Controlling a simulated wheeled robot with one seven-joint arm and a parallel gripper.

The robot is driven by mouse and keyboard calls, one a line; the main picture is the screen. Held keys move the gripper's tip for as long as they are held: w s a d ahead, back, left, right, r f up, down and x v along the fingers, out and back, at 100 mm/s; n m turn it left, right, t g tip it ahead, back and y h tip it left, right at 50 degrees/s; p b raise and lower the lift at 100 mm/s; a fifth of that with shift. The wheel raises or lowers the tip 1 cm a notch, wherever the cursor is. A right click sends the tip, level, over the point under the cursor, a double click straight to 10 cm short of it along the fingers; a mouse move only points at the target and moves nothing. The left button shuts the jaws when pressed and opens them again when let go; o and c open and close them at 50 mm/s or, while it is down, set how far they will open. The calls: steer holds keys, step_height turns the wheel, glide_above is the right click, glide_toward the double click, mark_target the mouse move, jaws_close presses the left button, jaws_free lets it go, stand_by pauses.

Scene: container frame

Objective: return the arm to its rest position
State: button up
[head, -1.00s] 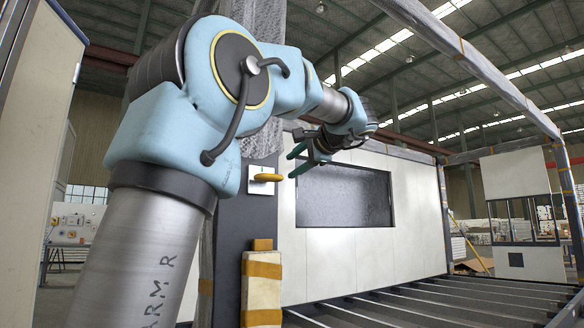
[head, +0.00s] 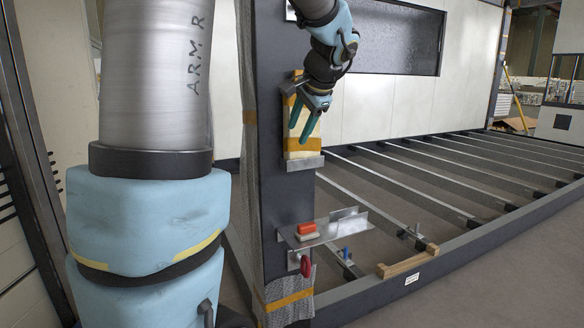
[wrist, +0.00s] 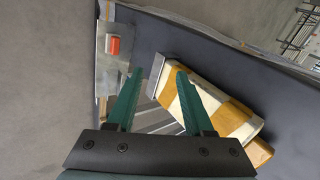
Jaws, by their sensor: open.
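My gripper (head: 306,119) is at the upper middle of the head view, in front of the dark upright post (head: 285,205). Its two green fingers point down and are apart, with nothing between them. In the wrist view my gripper (wrist: 157,76) is also open and empty. My arm hangs bent beside the post, its grey upper link and blue elbow filling the left of the head view. A cream block with orange tape bands (head: 300,145) is fixed to the post behind the fingers; it also shows in the wrist view (wrist: 205,100), close to the right finger.
A metal shelf plate (head: 335,228) sticks out from the post below my gripper, with an orange-red object (head: 306,228) on it. A red ring-like item (head: 306,266) hangs under it. Dark floor beams (head: 440,185) and a wooden block (head: 407,262) lie right.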

steer(key=s+a+f+n+g+h, duration=0.25)
steer(key=s+a+f+n, duration=0.2)
steer(key=s+f, duration=0.55)
steer(key=s+a+f+n+g+h, duration=0.1)
steer(key=s+a+f+n+g, duration=0.3)
steer(key=s+f, duration=0.6)
step_height(320, 180, up, 13)
steer(key=n+t+p, duration=0.1)
steer(key=p, duration=1.3)
steer(key=shift+w, duration=0.45)
steer(key=shift+t, duration=0.25)
